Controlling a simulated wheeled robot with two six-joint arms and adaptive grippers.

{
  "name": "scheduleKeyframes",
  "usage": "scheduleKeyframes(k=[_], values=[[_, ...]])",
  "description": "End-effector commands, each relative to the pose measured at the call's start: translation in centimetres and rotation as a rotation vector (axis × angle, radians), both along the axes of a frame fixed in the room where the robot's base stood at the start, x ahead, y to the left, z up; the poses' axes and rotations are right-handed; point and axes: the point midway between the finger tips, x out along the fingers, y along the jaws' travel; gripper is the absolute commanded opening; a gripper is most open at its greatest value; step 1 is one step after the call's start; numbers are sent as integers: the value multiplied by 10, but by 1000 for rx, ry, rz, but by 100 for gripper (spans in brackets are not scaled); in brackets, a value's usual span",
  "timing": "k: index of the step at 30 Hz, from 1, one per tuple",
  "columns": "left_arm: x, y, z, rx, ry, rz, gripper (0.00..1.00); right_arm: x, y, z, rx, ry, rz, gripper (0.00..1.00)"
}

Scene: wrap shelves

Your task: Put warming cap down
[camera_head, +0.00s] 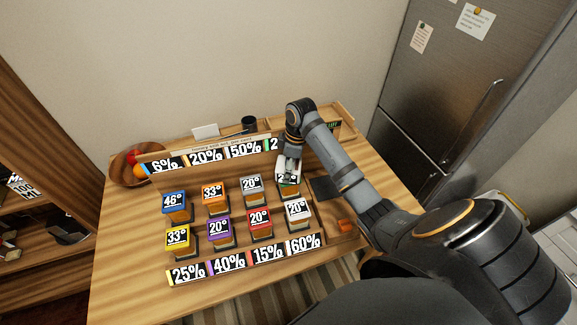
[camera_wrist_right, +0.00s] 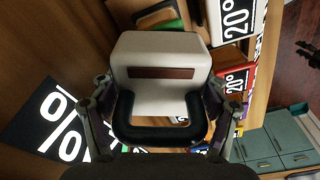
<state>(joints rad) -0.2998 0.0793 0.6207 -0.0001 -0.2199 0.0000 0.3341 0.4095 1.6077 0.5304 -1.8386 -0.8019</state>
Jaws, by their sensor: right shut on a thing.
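The warming cap (camera_wrist_right: 160,75) is a pale box with a dark brown slot and a black handle. In the right wrist view it sits between the fingers of my right gripper (camera_wrist_right: 158,125), which is shut on it. In the head view my right gripper (camera_head: 290,154) points down at the right end of the back row of labelled blocks. The pale cap (camera_head: 289,166) shows below it, at the place of a block whose label is partly covered. I cannot tell whether the cap touches that place. My left gripper is not in view.
Blue (camera_head: 174,201), orange (camera_head: 215,192), grey (camera_head: 251,186), white (camera_head: 298,210), yellow (camera_head: 179,238), purple (camera_head: 219,230) and red (camera_head: 259,220) labelled blocks stand close by. A bowl (camera_head: 128,172) is at the left. A dark pad (camera_head: 324,188) lies right of the blocks.

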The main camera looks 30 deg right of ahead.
Motion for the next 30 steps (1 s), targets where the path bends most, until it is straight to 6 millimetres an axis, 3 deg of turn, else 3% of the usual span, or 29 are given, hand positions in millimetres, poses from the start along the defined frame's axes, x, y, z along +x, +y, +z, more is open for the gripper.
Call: scheduleKeyframes(k=[7,8,12,24,30], values=[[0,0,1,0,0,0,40,0,0,-2,1,-1,0,20],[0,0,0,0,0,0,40,0,0,-3,1,1,0,76],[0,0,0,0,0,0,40,0,0,-3,1,-1,0,95],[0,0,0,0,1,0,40,0,0,0,0,-1,0,98],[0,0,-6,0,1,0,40,-2,-4,32,-3,-7,1,98]])
